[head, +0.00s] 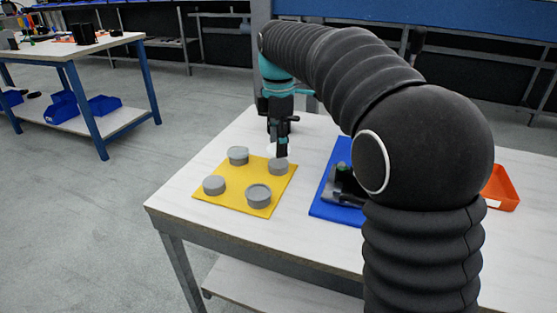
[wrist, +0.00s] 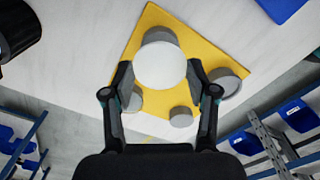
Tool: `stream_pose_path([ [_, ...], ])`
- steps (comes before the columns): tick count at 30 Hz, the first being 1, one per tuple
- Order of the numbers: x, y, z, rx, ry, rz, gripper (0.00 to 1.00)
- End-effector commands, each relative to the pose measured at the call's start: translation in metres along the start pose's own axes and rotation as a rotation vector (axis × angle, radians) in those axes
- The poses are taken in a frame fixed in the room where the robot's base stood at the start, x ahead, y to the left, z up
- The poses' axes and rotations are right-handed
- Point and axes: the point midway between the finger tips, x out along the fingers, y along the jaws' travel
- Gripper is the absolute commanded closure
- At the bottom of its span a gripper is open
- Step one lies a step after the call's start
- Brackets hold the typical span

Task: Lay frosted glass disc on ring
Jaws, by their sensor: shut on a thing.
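The frosted glass disc (wrist: 161,66) is white and round, between the two fingertips of my gripper (wrist: 160,74) in the wrist view. My gripper (head: 280,147) is shut on its edges and points down over the far side of the yellow mat (head: 233,205). In the head view, only a pale bit of the disc (head: 271,150) shows beside the fingers. Several short grey round cans stand on the mat: far left (head: 238,155), far right (head: 278,167), near left (head: 214,185) and near right (head: 258,196). The disc partly hides one can (wrist: 158,35) in the wrist view.
A blue mat (head: 328,209) with dark items lies right of the yellow mat, partly hidden by my arm. An orange bin (head: 502,188) stands at the right. A dark cylinder (wrist: 15,28) stands on the table. Bare white tabletop (head: 213,158) lies left of the yellow mat.

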Motion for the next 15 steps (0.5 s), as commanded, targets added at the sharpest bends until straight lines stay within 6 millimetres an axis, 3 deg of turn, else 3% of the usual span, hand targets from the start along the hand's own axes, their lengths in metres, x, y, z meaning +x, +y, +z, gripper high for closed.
stream_pose_path([
  [15, -0.022, 0.000, 0.000, 0.000, 0.000, 0.000, 0.59],
])
